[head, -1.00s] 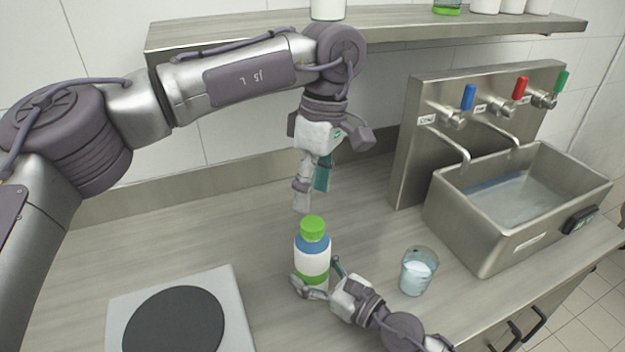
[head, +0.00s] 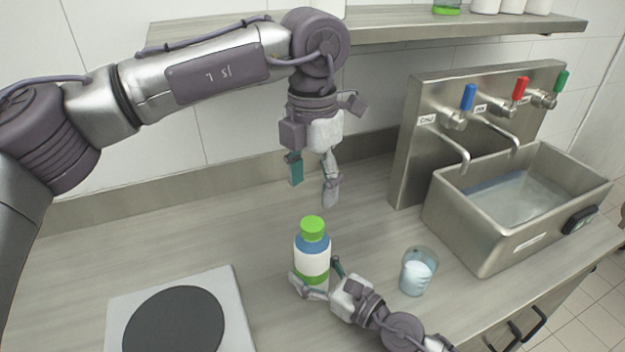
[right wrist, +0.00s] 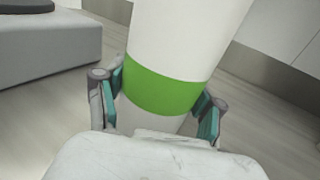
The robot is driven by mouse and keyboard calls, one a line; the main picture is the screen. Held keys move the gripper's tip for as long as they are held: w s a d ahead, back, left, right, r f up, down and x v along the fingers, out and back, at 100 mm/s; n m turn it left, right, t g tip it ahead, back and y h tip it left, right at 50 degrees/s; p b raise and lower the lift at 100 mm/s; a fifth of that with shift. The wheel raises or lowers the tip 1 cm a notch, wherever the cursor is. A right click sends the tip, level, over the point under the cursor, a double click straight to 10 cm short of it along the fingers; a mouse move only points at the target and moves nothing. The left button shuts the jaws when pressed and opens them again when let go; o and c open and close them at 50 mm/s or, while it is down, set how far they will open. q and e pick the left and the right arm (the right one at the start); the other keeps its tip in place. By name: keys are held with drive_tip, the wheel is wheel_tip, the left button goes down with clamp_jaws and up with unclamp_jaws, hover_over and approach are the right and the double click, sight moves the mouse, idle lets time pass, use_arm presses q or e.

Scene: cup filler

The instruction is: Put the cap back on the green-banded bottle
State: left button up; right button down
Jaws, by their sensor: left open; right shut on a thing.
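The green-banded bottle (head: 312,262) stands upright on the counter, with a white body, a blue shoulder and a green band near its base. The green cap (head: 313,227) sits on top of the bottle. My right gripper (head: 322,282) is shut on the lower part of the bottle; in the right wrist view its fingers (right wrist: 160,105) flank the green band (right wrist: 165,88). My left gripper (head: 312,190) is open and empty, pointing down above the cap with a gap between them.
A glass (head: 418,271) with pale contents stands right of the bottle. A steel sink (head: 475,235) with several coloured taps is at the right. A hot plate (head: 237,300) is at the front left. A shelf (head: 400,32) with bottles runs along the back wall.

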sight(312, 223)
use_arm(q)
drive_tip(key=shift+f, duration=0.1)
drive_tip(key=shift+f, duration=3.9)
drive_tip(key=shift+c, duration=0.2)
drive_tip(key=c, duration=1.2)
drive_tip(key=shift+o, duration=0.2)
drive_tip(key=m, duration=0.5)
drive_tip(key=o, duration=1.4)
drive_tip(key=shift+c, duration=0.2)
